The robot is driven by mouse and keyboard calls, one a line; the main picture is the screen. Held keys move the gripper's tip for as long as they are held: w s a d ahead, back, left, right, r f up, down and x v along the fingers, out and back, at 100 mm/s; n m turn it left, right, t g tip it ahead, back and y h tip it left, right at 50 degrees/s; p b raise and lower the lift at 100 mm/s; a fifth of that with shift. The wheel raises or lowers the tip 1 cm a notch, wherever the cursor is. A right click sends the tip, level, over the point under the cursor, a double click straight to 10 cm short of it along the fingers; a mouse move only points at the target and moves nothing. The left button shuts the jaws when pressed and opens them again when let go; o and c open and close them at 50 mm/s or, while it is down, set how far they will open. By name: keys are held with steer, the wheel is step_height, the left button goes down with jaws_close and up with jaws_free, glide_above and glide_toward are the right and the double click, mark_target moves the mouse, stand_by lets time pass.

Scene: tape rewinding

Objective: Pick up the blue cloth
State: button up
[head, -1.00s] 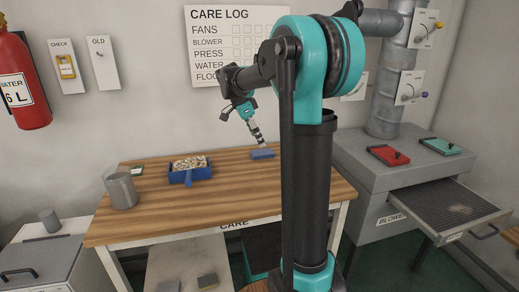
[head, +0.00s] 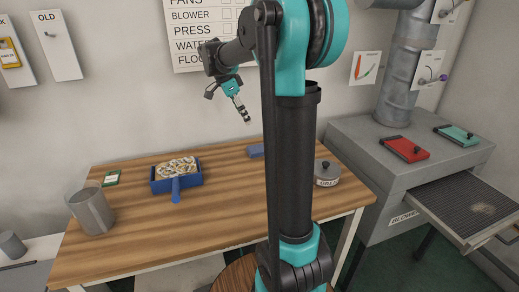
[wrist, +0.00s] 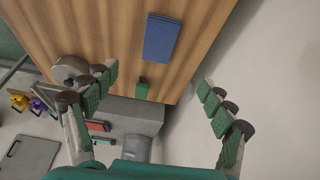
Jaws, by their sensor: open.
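The blue cloth (head: 256,150) lies as a flat folded rectangle on the wooden table (head: 135,232), toward its back edge and partly hidden by my arm in the head view. In the wrist view the whole cloth (wrist: 162,38) shows, flat on the wood and beyond my fingertips. My gripper (head: 246,119) hangs in the air above the table's back, tilted downward. In the wrist view its green-padded fingers (wrist: 158,78) are spread wide with nothing between them. It does not touch the cloth.
A lidded grey tin (head: 327,173) stands right of my arm. The wall is close behind the table.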

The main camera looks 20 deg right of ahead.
glide_toward(261, 148)
steer(key=x, duration=0.2)
steer(key=shift+w+f, duration=0.25)
steer(key=shift+f, duration=0.15)
steer(key=shift+x, duration=2.85)
steer(key=shift+s+d, duration=0.15)
steer(key=c, duration=1.3)
steer(key=shift+r, duration=0.1)
step_height(261, 148, up, 20)
steer(key=shift+f, duration=0.1)
